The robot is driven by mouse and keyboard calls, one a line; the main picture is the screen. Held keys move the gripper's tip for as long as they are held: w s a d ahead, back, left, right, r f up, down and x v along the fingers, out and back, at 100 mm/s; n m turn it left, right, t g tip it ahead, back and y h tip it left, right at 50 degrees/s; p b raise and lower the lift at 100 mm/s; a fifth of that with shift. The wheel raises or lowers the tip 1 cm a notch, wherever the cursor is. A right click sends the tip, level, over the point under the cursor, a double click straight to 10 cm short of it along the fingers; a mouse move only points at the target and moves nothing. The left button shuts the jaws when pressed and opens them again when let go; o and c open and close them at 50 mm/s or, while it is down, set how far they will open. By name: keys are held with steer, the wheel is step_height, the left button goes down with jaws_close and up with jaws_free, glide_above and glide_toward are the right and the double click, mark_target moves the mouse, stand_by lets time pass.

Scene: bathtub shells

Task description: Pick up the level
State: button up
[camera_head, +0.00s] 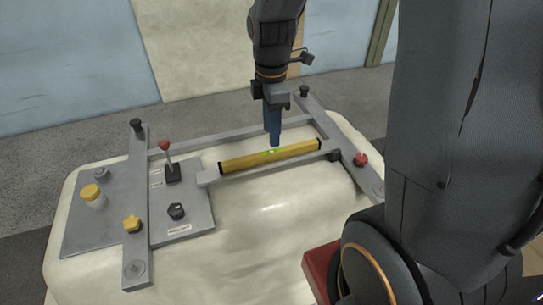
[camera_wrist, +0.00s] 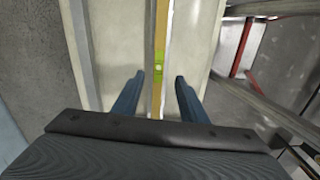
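The level (camera_head: 245,161) is a long yellow bar with black end caps and a green vial near its middle. It lies on a grey bar of the metal frame on top of the pale bathtub shell. In the wrist view the level (camera_wrist: 161,28) runs lengthwise away from me, with its green vial near the centre. My gripper (camera_head: 273,142) is over the level's middle, pointing down, with its blue fingers close to the vial. In the wrist view my gripper (camera_wrist: 152,92) is open, one finger on each side of the level, with gaps between. Whether the fingertips reach below its top is unclear.
The bathtub shell (camera_head: 270,240) carries a grey frame with side rails. A red knob (camera_head: 361,159) sits on the right rail. A red block (camera_head: 320,268) is at front right.

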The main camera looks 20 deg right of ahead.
mark_target(272, 152)
steer(key=shift+w+f+n, duration=0.15)
steer(key=shift+f+n, duration=0.15)
steer(key=shift+n, duration=0.1)
steer(key=shift+d+f+p, duration=0.1)
steer(key=shift+f+p, duration=0.9)
steer(key=shift+f, duration=2.65)
jaws_close()
